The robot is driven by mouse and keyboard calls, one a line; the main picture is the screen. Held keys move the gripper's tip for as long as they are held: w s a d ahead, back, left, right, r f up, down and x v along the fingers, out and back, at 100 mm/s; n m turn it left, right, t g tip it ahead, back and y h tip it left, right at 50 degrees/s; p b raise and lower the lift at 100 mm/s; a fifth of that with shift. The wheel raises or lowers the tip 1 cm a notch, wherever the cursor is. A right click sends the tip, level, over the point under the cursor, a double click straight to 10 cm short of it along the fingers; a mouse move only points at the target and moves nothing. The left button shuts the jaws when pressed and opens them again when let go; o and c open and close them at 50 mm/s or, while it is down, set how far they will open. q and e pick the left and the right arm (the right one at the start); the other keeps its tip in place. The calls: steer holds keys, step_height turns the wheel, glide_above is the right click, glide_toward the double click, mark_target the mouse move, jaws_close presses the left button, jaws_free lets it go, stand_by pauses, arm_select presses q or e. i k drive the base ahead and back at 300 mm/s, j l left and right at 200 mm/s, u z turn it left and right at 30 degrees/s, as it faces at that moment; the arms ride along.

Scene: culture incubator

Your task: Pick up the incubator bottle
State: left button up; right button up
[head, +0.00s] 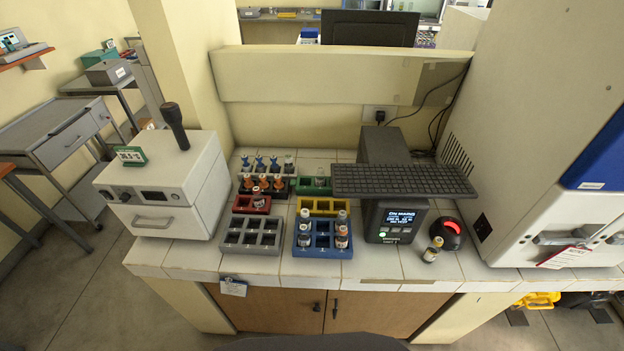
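A small amber bottle (433,249) with a light cap and a white and orange label stands upright on the white tiled bench, near its front edge. It stands apart from the racks, just in front of a dark round device with a red light (447,232) and right of a dark unit with a lit display (397,219). Similar bottles stand in the blue rack (320,252). I cannot tell from looks alone which bottle is the incubator bottle. Neither of my grippers is in view.
A grey rack (251,236) looks empty; red, yellow and green racks stand behind. A keyboard-like panel (403,180) juts out above the display unit. A white box device (167,183) stands left, a tall white cabinet (555,130) right. Bare tiles lie along the front edge.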

mark_target(320, 177)
steer(key=i+u, duration=0.2)
steer(key=u, duration=0.3)
steer(key=i+l+u, duration=0.15)
steer(key=u, duration=0.3)
steer(key=i, duration=0.05)
